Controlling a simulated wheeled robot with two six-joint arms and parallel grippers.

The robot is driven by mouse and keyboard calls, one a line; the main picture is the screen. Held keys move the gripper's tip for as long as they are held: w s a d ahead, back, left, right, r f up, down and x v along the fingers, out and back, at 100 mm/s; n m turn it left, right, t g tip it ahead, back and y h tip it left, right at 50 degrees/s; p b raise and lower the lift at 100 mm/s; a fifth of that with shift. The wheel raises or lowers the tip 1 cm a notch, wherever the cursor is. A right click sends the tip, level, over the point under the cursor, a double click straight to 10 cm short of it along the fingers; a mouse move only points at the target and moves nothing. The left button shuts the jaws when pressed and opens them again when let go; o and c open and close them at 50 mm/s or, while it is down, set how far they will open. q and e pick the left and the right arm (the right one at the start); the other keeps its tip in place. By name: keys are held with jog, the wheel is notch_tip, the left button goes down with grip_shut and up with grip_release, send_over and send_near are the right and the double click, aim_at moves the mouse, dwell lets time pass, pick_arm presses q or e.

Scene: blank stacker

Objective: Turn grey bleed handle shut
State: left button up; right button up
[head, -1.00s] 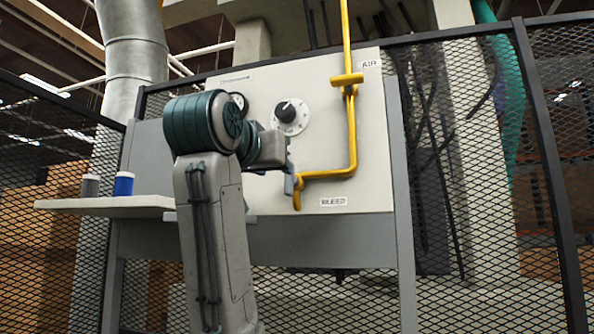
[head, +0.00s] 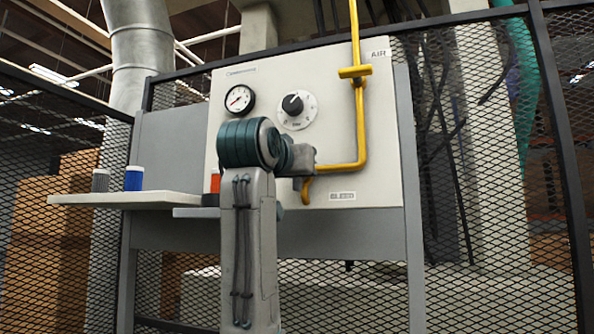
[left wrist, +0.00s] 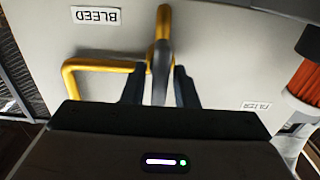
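My left gripper (left wrist: 159,90) is open, with one dark finger on each side of the handle and a visible gap to each. In the head view my left gripper (head: 305,182) is at the pipe's lower end (head: 306,193) and hides most of the handle. My right gripper is in no view.
The white panel carries a gauge (head: 239,99), a black knob (head: 293,104) and a yellow valve lever (head: 355,72). A shelf (head: 75,199) with a blue-wrapped can (head: 134,178) is left. Mesh fencing surrounds the panel.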

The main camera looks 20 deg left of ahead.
pick_arm(q)
grip_shut()
